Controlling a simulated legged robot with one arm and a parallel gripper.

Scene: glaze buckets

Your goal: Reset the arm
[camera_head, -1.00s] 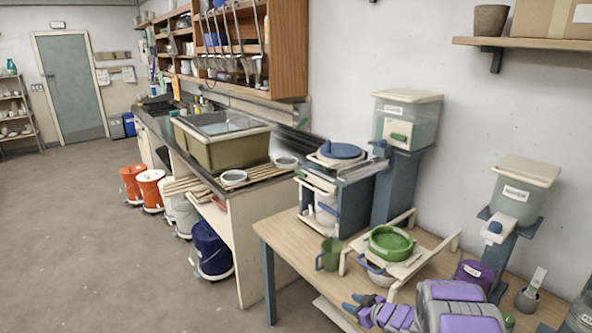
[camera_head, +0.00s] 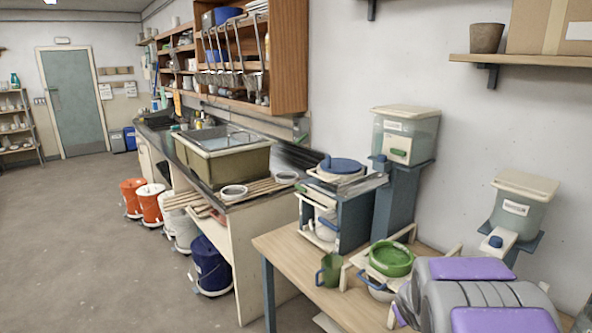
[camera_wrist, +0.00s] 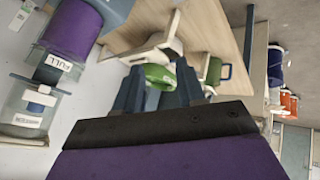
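My arm fills the lower right of the head view, with grey and purple links, and hides part of the table (camera_head: 285,248). My gripper (camera_wrist: 158,88) does not show clearly there. In the wrist view its two dark blue fingers are apart with nothing between them. Beyond them lies the green bowl (camera_wrist: 158,76), clear of the fingertips. In the head view the green bowl (camera_head: 391,257) sits on a white stand over the table, next to a green mug (camera_head: 329,270).
Dispensers (camera_head: 407,135) and (camera_head: 521,205) stand on blue columns along the wall. A blue-lidded pot (camera_head: 342,166) tops a rack. Blue (camera_head: 211,264) and orange (camera_head: 132,197) buckets stand on the floor by the counter. A purple container labelled FULL (camera_wrist: 75,32) shows in the wrist view. The floor at left is clear.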

